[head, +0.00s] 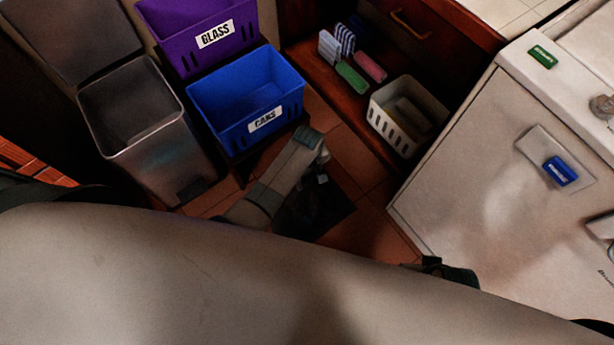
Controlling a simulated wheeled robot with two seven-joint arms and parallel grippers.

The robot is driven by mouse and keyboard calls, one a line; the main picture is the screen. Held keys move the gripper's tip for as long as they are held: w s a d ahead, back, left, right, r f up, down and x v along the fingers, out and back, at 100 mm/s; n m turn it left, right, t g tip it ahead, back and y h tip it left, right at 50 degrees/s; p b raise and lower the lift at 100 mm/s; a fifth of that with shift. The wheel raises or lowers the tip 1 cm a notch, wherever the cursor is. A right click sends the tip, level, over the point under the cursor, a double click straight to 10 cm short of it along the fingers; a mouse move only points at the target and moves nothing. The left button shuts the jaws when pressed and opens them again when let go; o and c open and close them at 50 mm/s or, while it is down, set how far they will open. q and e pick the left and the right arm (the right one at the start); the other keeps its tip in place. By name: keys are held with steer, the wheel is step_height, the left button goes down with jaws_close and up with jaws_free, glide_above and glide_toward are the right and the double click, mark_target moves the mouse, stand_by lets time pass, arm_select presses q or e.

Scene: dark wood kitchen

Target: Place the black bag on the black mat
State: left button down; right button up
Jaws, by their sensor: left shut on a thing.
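My left gripper (318,150) reaches in over the floor, its fingers pointing up and to the right in the head view. It is shut on the black bag (308,193), a dark shape just below it with a small pale tag. The bag is hard to tell from the black mat (338,212), a dark patch on the tiled floor. I cannot tell whether the bag touches the mat. A dark part (445,270) beside the white cabinet may belong to my right gripper; its fingers do not show clearly.
A blue CANS bin (222,118) and purple GLASS bin (177,45) stand at the upper left, beside an open grey trash bin (150,150). A white basket (392,130) sits on a wooden ledge. The white appliance (480,190) bounds the right. My pale arm covers the foreground.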

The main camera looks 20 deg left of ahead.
arm_select(q)
steer(key=shift+w+f, duration=0.1)
stand_by(0.3)
steer(key=c, duration=0.8)
jaws_free()
steer(key=shift+c, duration=0.2)
arm_select(e)
steer(key=shift+r, duration=0.1)
arm_select(q)
steer(key=shift+r, duration=0.65)
step_height(320, 180, up, 11)
steer(key=p, duration=0.3)
arm_select(e)
step_height(320, 180, down, 9)
steer(key=shift+w, duration=0.45)
